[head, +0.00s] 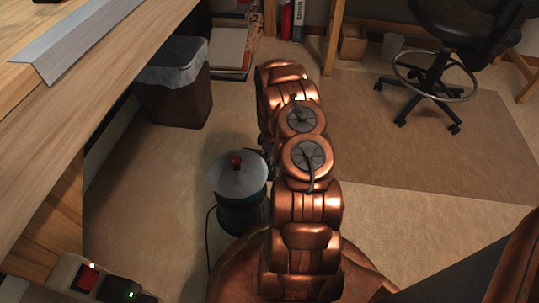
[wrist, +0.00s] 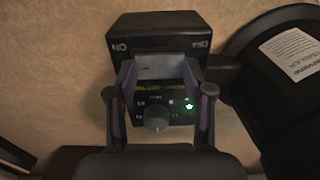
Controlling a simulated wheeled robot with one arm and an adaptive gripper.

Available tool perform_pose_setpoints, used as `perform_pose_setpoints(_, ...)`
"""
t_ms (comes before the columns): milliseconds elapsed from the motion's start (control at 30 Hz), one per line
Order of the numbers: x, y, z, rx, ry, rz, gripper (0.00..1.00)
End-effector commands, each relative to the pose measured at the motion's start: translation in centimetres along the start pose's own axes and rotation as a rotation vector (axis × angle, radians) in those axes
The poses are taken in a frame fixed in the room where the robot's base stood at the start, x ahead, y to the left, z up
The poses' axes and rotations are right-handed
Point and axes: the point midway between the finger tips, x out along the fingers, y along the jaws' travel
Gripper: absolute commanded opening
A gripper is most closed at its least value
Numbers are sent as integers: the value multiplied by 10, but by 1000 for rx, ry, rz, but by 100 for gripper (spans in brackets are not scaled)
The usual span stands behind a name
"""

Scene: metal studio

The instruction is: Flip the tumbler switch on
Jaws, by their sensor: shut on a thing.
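In the wrist view, a black control box (wrist: 155,27) stands on the tan floor, with ON and OFF marked upside down at either side of its top. A grey switch piece (wrist: 160,67) sits between these marks. My gripper (wrist: 158,72) is shut on this grey piece, one finger at each side. Which way the switch is set cannot be told. A dark round knob (wrist: 157,117) and a lit green lamp (wrist: 189,106) show on the box's front below. In the head view, my copper arm hides the gripper and the switch.
A black rounded body (wrist: 290,65) with a white label is right of the box. In the head view, a silver-lidded drum (head: 238,183) stands left of my arm. A bin (head: 173,93) and a wooden bench (head: 100,75) are left; open floor (head: 420,230) is right.

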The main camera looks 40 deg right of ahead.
Motion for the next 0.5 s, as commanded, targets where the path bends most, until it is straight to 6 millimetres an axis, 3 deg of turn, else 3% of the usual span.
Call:
perform_pose_setpoints(233,0,0,1,-2,-1,-1,17)
perform_pose_setpoints(267,0,0,1,-2,-1,-1,52)
perform_pose_setpoints(500,0,0,1,0,-1,-1,77)
